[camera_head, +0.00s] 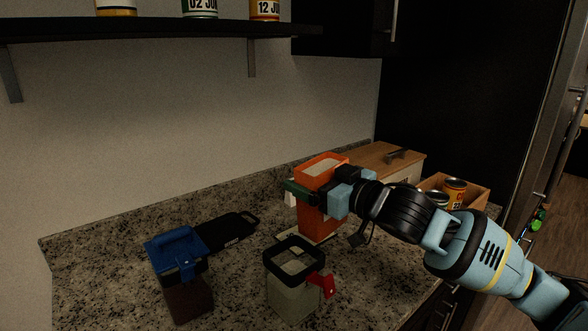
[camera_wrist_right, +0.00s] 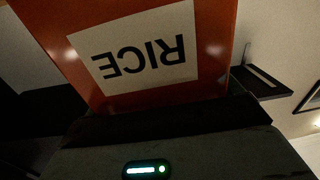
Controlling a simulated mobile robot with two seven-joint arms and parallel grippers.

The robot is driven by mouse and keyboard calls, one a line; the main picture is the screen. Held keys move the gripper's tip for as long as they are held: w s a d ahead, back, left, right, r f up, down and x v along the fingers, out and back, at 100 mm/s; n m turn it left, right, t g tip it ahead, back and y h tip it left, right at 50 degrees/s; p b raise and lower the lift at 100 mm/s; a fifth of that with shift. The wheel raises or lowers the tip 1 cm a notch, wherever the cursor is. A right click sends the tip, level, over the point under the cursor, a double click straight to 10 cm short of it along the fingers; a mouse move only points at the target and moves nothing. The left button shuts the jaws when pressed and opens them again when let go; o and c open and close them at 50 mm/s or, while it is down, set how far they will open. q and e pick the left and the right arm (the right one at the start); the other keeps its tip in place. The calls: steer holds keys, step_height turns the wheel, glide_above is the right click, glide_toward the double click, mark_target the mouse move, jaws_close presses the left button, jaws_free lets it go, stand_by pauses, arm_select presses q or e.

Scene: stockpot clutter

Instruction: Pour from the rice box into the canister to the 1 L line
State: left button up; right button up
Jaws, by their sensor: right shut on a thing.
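The orange rice box (camera_head: 318,221) is upright in the head view, its open top showing pale contents. My right gripper (camera_head: 308,192) is shut on it from the right. In the right wrist view the box (camera_wrist_right: 75,62) fills the upper part, with its RICE label upside down. Whether the box touches the counter is hard to tell. A clear, greenish square canister (camera_head: 291,299) with a black rim and a red clip stands in front of the box, a little to its left. Its line marks are not readable from here. My left gripper is not in view.
A blue-lidded container (camera_head: 178,262) with dark contents stands at left, and a black board (camera_head: 226,232) lies behind it. A wooden box (camera_head: 384,160) and a carton of cans (camera_head: 470,191) are at back right. A shelf (camera_head: 150,29) hangs above.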

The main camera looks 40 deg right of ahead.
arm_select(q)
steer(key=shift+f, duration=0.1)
arm_select(e)
steer(key=shift+w+r, duration=0.1)
steer(key=shift+r, duration=0.1)
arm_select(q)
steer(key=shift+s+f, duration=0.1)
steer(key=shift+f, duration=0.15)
arm_select(e)
steer(key=shift+w+n, duration=0.1)
steer(key=shift+n, duration=0.2)
stand_by(0.4)
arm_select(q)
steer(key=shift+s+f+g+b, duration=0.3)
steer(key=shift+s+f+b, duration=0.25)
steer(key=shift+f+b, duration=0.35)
arm_select(e)
steer(key=shift+d+r+n, duration=0.2)
steer(key=shift+n, duration=0.5)
stand_by(0.6)
